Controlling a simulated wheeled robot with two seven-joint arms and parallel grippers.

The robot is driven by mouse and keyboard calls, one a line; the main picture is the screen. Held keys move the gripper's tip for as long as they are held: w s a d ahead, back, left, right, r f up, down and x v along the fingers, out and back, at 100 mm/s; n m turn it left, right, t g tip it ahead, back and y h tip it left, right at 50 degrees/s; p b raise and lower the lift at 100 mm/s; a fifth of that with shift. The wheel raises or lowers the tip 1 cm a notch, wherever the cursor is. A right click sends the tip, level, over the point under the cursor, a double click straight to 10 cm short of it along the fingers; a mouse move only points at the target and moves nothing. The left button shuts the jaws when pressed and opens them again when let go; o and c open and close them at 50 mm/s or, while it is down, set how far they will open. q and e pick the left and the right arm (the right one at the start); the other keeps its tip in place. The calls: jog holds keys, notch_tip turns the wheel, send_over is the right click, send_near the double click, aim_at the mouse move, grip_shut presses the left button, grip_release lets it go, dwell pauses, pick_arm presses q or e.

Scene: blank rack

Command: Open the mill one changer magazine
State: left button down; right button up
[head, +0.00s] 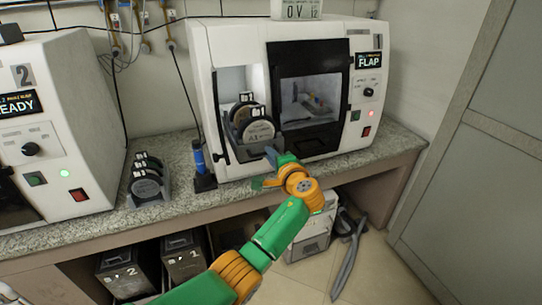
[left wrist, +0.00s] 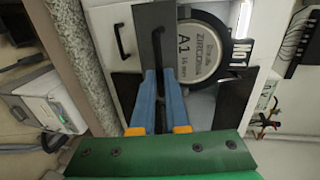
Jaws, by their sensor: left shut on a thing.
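Mill one (head: 232,40) is the white machine on the right of the counter, its display reading FLAP (head: 369,60). The changer magazine (head: 236,133) sits in the open bay at its left front, holding round grey blanks (head: 258,131) in dark slots. My left gripper (head: 271,160) is at the magazine's front edge. In the left wrist view its blue fingers (left wrist: 158,76) are shut on a dark grey upright tab (left wrist: 148,32), in front of a blank labelled A1 (left wrist: 203,50). The tab's lower end is hidden between the fingers. My right gripper is not in view.
A second white machine (head: 50,90) stands at the left. A small rack of blanks (head: 148,182) and a blue-topped tool in a black holder (head: 200,165) stand between the machines. The mill's dark window (head: 308,95) is right of the bay. Crates (head: 185,262) stand under the counter.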

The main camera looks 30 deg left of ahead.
pick_arm(q)
jog(key=c, duration=0.9)
grip_release()
jog(key=b+v, duration=0.1)
jog(key=v, duration=0.6)
jog(key=s+d+f+m+g+h, duration=0.1)
jog(key=s+f+h, duration=0.2)
jog(key=f, duration=0.8)
jog(key=s+d+f+m+g+h, duration=0.1)
jog(key=s+d+f+h, duration=0.15)
jog(key=f, duration=0.85)
jog(key=s+d+f+g+h, duration=0.1)
jog(key=s+f+h, duration=0.15)
jog(key=f, duration=0.85)
jog(key=s+f+n+g+h, duration=0.2)
jog(key=s+f+g, duration=0.1)
jog(key=s+f, duration=0.95)
jog(key=s+f+n+g, duration=0.1)
jog(key=s+n, duration=0.1)
jog(key=s, duration=0.6)
jog(key=s+f+n+g+h, duration=0.1)
jog(key=s+f, duration=0.1)
jog(key=s, duration=0.6)
jog(key=s+f+n+g+h, duration=0.1)
jog(key=s+f+n, duration=0.1)
jog(key=s, duration=0.6)
jog(key=shift+f+n, duration=0.25)
jog(key=shift+n, duration=0.05)
